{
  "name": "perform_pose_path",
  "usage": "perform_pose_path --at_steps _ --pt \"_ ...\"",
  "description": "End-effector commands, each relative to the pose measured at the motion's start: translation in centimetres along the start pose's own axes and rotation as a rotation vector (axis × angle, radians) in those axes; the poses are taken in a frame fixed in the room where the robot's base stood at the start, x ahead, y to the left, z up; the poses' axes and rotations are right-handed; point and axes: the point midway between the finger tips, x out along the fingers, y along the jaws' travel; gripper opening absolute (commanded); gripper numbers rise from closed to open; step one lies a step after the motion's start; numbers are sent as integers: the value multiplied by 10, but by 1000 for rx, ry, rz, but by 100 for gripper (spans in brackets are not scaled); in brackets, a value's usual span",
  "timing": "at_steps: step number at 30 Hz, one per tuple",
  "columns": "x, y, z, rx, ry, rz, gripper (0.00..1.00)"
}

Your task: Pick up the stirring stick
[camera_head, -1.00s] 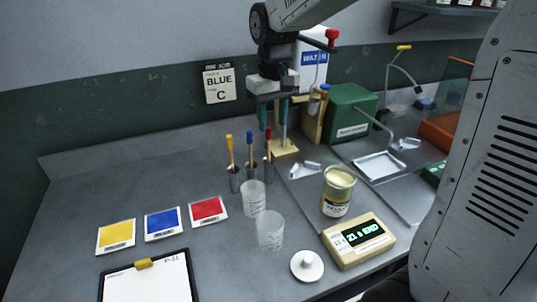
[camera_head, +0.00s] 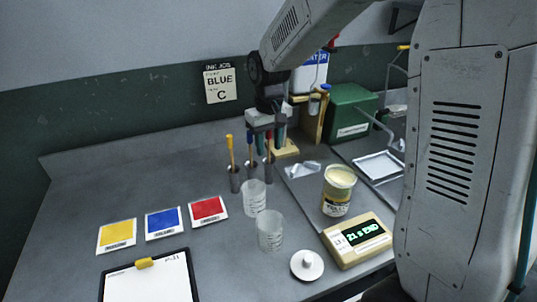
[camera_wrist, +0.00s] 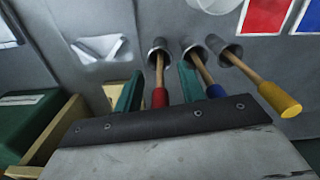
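Three sticks stand in dark metal holders on the bench: a yellow-tipped stick (camera_head: 230,150), a blue-tipped stick (camera_head: 250,143) and a red-tipped stick (camera_head: 268,143). The task does not say which one is meant. My gripper (camera_head: 266,145) points down at the sticks from behind. In the wrist view its green fingers (camera_wrist: 160,70) are apart, with the red-tipped stick (camera_wrist: 160,95) showing between them. The blue-tipped stick (camera_wrist: 213,86) is just outside one finger, and the yellow-tipped stick (camera_wrist: 275,95) is farther off. I cannot tell whether a finger touches a stick.
Two clear cups (camera_head: 254,197) stand in front of the holders. A tin (camera_head: 338,190), a scale (camera_head: 356,238) and a white knobbed lid (camera_head: 307,265) are to the right. Colour cards (camera_head: 164,224) and a clipboard (camera_head: 150,284) lie left. A wall sign (camera_head: 220,82) reads BLUE, C.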

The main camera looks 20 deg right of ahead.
Motion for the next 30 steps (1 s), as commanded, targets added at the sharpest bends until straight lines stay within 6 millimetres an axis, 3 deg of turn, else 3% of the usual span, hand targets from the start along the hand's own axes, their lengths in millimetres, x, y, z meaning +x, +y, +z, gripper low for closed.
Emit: perform_pose_path --at_steps 3,8,20,30 --pt "0 0 0 0 0 0 40" --pt "0 0 0 0 0 0 0" --pt "-8 0 -1 0 3 0 0" --pt "-73 0 0 0 4 0 0"
